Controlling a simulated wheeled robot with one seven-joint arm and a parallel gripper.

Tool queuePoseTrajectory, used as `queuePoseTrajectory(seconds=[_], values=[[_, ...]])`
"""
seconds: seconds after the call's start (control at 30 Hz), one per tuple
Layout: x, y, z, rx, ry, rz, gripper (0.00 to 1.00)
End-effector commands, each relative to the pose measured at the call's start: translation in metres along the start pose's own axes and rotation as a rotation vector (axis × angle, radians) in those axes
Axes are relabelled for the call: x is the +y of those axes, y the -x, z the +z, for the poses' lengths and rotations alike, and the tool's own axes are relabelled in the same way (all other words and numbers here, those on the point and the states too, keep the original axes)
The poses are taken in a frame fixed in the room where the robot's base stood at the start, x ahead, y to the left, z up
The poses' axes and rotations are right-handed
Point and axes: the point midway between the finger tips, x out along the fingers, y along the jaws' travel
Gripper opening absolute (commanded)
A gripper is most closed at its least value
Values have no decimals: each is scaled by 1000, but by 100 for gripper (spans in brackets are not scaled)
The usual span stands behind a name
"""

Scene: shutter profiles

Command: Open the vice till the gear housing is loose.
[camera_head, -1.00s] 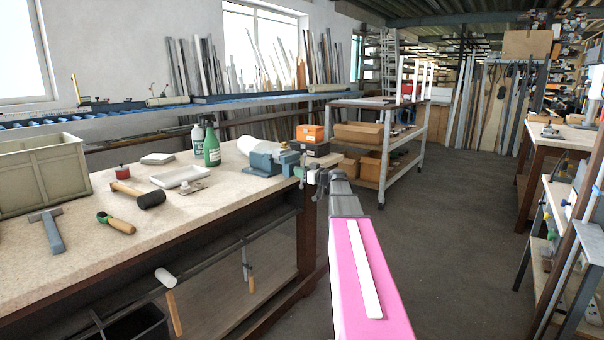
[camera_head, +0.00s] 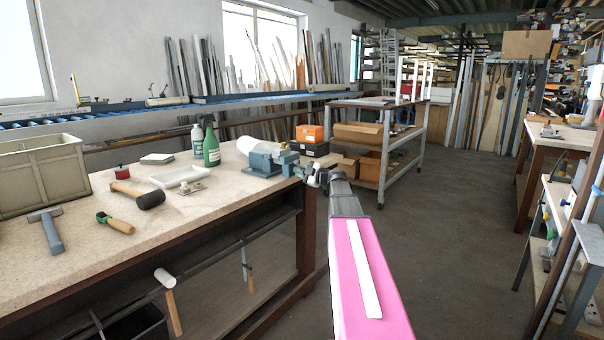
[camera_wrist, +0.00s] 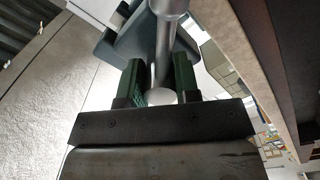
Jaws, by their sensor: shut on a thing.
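The blue-grey vice (camera_head: 268,160) stands at the right end of the workbench in the head view, its screw end toward my gripper. A pale rounded piece (camera_head: 245,146), which looks like the gear housing, sits at the vice's jaws; whether it is clamped cannot be told. My gripper (camera_head: 309,175) is at the vice's screw end, just past the bench edge. In the wrist view my gripper's green-padded fingers (camera_wrist: 158,82) are shut on the grey metal vice handle (camera_wrist: 165,45).
Boxes (camera_head: 310,140) stand behind the vice.

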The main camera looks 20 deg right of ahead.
Motion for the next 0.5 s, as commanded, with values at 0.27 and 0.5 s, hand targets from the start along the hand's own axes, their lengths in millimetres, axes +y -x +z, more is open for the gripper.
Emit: queuePoseTrajectory(seconds=[0.27, 0.5], values=[[0, -2, 0, 1, 173, 0, 0], [1, -2, 0, 1, 249, 0, 0]])
